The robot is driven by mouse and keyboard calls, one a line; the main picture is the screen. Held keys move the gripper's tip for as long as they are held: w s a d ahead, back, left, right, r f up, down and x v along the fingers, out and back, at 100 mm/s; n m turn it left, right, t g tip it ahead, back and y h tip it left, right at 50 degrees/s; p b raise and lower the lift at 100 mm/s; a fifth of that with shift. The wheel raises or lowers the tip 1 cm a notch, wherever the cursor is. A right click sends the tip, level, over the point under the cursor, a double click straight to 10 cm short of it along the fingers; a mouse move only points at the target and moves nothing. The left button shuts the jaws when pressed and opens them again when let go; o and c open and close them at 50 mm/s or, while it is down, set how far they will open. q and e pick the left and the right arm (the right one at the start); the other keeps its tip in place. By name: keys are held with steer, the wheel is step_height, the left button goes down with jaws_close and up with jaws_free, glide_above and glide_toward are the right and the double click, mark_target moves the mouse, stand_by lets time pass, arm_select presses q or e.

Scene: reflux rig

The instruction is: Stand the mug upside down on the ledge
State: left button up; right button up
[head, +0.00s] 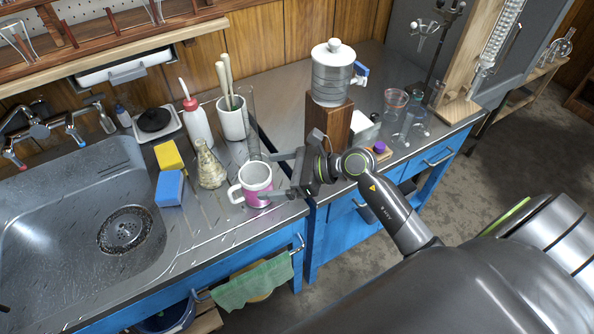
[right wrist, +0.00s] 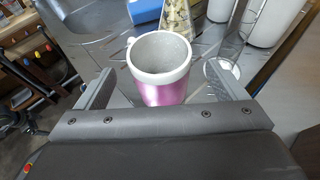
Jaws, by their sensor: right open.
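The mug (head: 257,190) is pink with a white rim and white handle. It stands upright, mouth up, on the steel counter right of the sink, its handle toward the left in the head view. My right gripper (head: 268,177) is open, its fingers pointing at the mug from the right. In the right wrist view the mug (right wrist: 163,92) shows between the two spread fingers, with a gap on each side. A wooden ledge (head: 135,53) runs along the wall above the sink; I cannot tell if this is the task's ledge. My left gripper is not in view.
A glass flask (head: 209,168), yellow sponge (head: 169,156) and blue sponge (head: 170,188) are left of the mug. A wash bottle (head: 197,125) and white pot (head: 233,122) stand behind. A wooden block (head: 328,124) bears a white-lidded vessel (head: 333,78). The sink (head: 75,215) is at left.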

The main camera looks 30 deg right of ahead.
steer(key=v, duration=0.6)
steer(key=shift+r, duration=0.15)
stand_by(0.4)
